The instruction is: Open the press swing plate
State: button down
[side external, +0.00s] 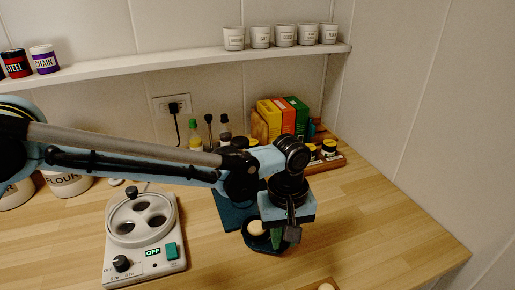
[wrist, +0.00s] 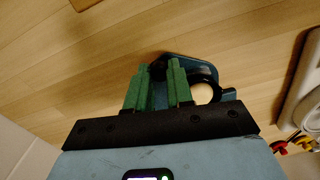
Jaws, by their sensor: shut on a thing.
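The blue press (side external: 230,208) stands on the wooden counter, mostly hidden behind my arm and gripper in the side view. Its blue swing plate (wrist: 190,62) shows in the wrist view just beyond my fingertips, with a round pale disc (wrist: 206,92) beside it. The disc also shows in the side view (side external: 257,228). My gripper (wrist: 160,68) has green fingers, shut on a small dark knob at the blue plate's edge. In the side view my gripper (side external: 277,238) points down at the press's front. How far the plate is swung is hard to tell.
A white appliance (side external: 145,235) with three round wells and an OFF display stands to the left. Bottles (side external: 195,135), coloured boxes (side external: 280,115) and small jars (side external: 329,147) stand behind. The counter to the right (side external: 400,230) is clear.

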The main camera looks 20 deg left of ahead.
jog(key=shift+w+d+n, duration=0.15)
jog(key=shift+n, duration=0.15)
dwell(0.4)
jog(key=c, duration=1)
grip_release()
notch_tip(320, 180, up, 12)
jog(key=shift+r, duration=0.1)
